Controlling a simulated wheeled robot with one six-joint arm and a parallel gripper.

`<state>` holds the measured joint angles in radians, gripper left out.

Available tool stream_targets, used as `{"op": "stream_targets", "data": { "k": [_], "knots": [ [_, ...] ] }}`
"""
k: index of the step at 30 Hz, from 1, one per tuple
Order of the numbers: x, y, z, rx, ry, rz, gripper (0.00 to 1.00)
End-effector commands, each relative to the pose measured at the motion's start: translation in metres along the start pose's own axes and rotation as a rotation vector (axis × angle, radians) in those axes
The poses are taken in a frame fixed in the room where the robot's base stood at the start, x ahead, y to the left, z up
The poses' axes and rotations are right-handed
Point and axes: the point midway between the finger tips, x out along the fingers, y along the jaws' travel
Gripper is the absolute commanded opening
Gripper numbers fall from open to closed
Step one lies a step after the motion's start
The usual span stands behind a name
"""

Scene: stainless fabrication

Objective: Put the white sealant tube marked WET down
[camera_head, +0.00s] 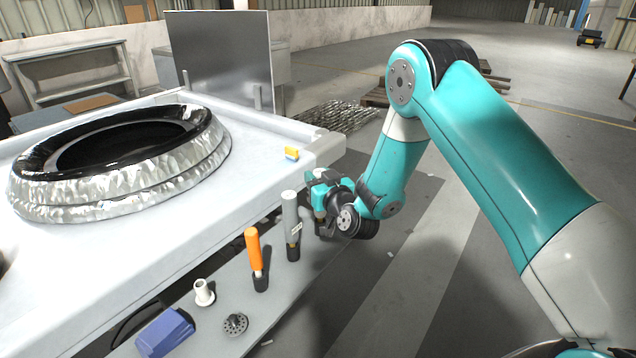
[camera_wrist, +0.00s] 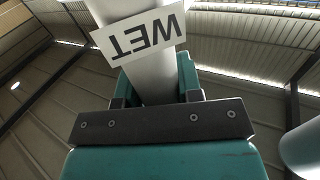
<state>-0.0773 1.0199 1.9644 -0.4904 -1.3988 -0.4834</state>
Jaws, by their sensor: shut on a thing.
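In the wrist view the white sealant tube (camera_wrist: 155,75) passes between the jaws of my gripper (camera_wrist: 155,92). Its label reads WET, upside down in that view. My gripper is shut on the tube. In the head view my gripper (camera_head: 319,193) is low beside the right corner of the white table, just right of a pale tube (camera_head: 290,210) with a small label and a dark lower end. I cannot read that label or tell whether this is the held tube. The lower end of the held tube is out of the wrist view.
An orange-handled tool (camera_head: 254,250), a white spool-like piece (camera_head: 204,293), a dark round piece (camera_head: 235,324) and a blue block (camera_head: 164,333) are on the low grey shelf (camera_head: 272,305). The white table (camera_head: 262,172) bears a large metal ring (camera_head: 130,180). Another pale cylinder (camera_wrist: 302,150) shows in the wrist view.

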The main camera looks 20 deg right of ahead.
Motion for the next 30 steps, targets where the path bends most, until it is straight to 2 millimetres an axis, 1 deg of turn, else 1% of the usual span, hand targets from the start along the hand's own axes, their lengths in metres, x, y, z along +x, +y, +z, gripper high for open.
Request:
{"op": "stream_targets", "data": {
  "k": [2,6,7,8,9,10,17,21,22,26,30],
  "knots": [
    [0.001,0.0,-0.001,-0.001,0.001,0.0,0.0],
    [0.001,0.0,0.004,-0.001,0.001,0.0,0.0],
    [0.0,0.0,0.003,-0.001,0.001,0.0,0.38],
    [0.0,0.0,0.002,-0.001,0.001,0.0,0.45],
    [0.0,0.0,0.002,-0.001,0.0,0.0,0.54],
    [0.0,0.0,0.002,-0.001,0.0,0.0,0.58],
    [0.0,0.0,0.002,0.0,0.0,0.0,0.58],
    [0.0,0.0,-0.002,0.0,0.001,0.0,0.58],
    [-0.001,0.0,0.001,0.0,0.001,0.0,0.58],
    [-0.009,0.0,0.005,0.001,0.002,0.0,0.58],
    [-0.022,0.0,0.007,0.0,0.004,0.001,0.58]
  ]
}}
